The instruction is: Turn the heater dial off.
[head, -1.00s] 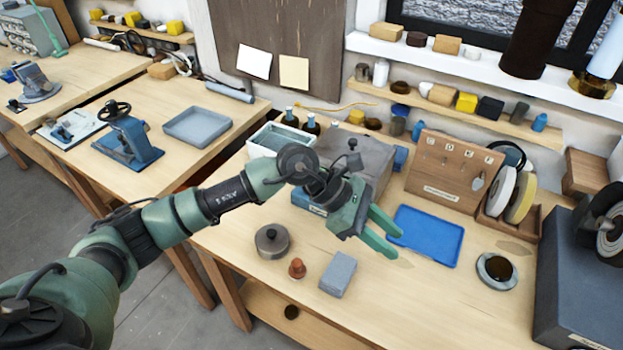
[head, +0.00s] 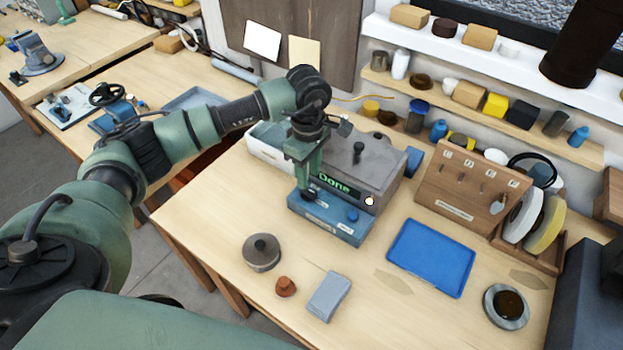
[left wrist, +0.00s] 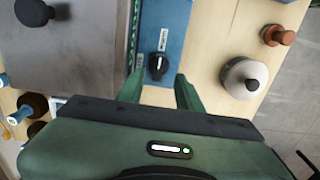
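The heater is a grey box (head: 375,178) with a blue front base (head: 335,226) on the bench. Its display (head: 338,187) reads "Done" in green, and a small light (head: 369,201) glows at its right. A black dial (left wrist: 158,66) with a white pointer mark shows on the blue base in the left wrist view. My left gripper (left wrist: 160,84) is open, pointing down at the base's left part, with the dial just ahead of and between its fingertips. I cannot tell if they touch it. My right gripper is not in view.
A lidded round pot (head: 262,252), a brown knobbed piece (head: 286,287) and a grey block (head: 328,296) stand in front of the heater. A blue tray (head: 431,257) lies to its right. A white bin (head: 262,155) stands at its left.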

